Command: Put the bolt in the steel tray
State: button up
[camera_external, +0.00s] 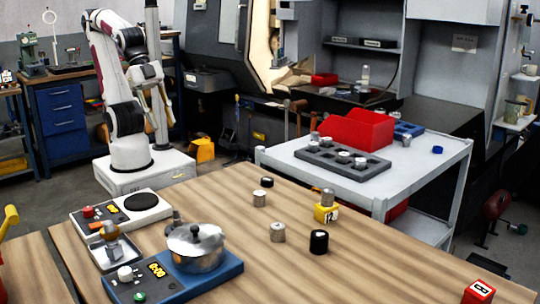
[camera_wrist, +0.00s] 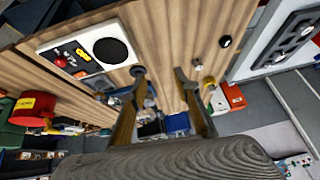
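I cannot make out a bolt for certain in either view. Small metal and dark cylinders stand on the wooden table, among them a silver one (camera_external: 277,232), a black one (camera_external: 319,242) and one on a yellow block (camera_external: 326,214). No steel tray is clearly recognisable. A lidded steel pot (camera_external: 196,248) stands on a blue scale. My gripper (camera_wrist: 161,84) is open in the wrist view, with nothing visible between its fingers. In the external view my arm is folded behind the table, away from these things.
A hotplate unit (camera_external: 121,212) stands at the table's back left; it also shows in the wrist view (camera_wrist: 72,58). A grey cart (camera_external: 400,185) at the back right holds a dark holder with cylinders and a red bin (camera_external: 357,130). The table's right middle is mostly clear.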

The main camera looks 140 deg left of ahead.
jog(key=shift+g+h, duration=0.3)
jog(key=shift+g, duration=0.1)
jog(key=shift+s+d, duration=0.2)
jog(key=shift+s, duration=0.5)
jog(key=shift+s+d, duration=0.25)
jog(key=shift+s, duration=0.4)
jog(key=shift+s+d, duration=0.2)
jog(key=shift+s, duration=0.5)
